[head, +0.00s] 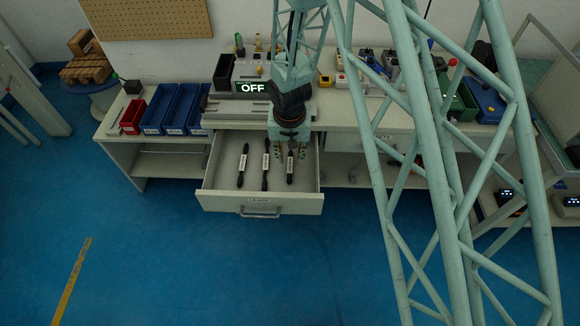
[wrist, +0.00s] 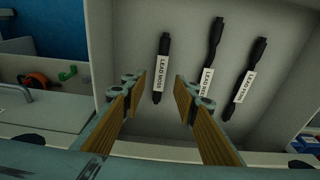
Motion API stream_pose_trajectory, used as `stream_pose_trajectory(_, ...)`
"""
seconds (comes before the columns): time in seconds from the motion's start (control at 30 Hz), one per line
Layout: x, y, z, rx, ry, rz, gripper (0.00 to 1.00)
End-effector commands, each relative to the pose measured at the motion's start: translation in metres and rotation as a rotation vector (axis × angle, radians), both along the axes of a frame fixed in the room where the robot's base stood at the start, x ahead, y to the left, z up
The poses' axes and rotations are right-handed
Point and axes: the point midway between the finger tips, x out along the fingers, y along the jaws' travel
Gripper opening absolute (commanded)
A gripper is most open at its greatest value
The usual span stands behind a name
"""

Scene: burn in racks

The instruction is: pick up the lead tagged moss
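The lead tagged moss (wrist: 163,67) is a black lead with a white label reading LEAD MOSS, lying in the open drawer (head: 225,200). In the head view it appears to be the rightmost of three leads (head: 290,168). My gripper (wrist: 160,88) is open and empty, with its two tan-padded fingers apart on either side of the moss lead's line in the wrist view. In the head view my gripper (head: 291,150) hangs over the drawer by this lead's upper end. I cannot tell the height gap; no contact shows.
Two similar leads lie beside it in the drawer, one in the middle (wrist: 209,60) and one outermost (wrist: 246,80); their labels are hard to read. The drawer walls surround them. Blue bins (head: 170,110) and an OFF display (head: 252,87) stand on the bench above.

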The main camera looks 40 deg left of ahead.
Motion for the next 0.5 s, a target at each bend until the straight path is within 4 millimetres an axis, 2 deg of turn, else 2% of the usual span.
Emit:
stream_pose_trajectory(0.17, 0.000, 0.000, -0.010, -0.001, 0.000, 0.000, 0.27)
stream_pose_trajectory(0.5, 0.003, 0.002, -0.044, -0.001, 0.000, 0.000, 0.27)
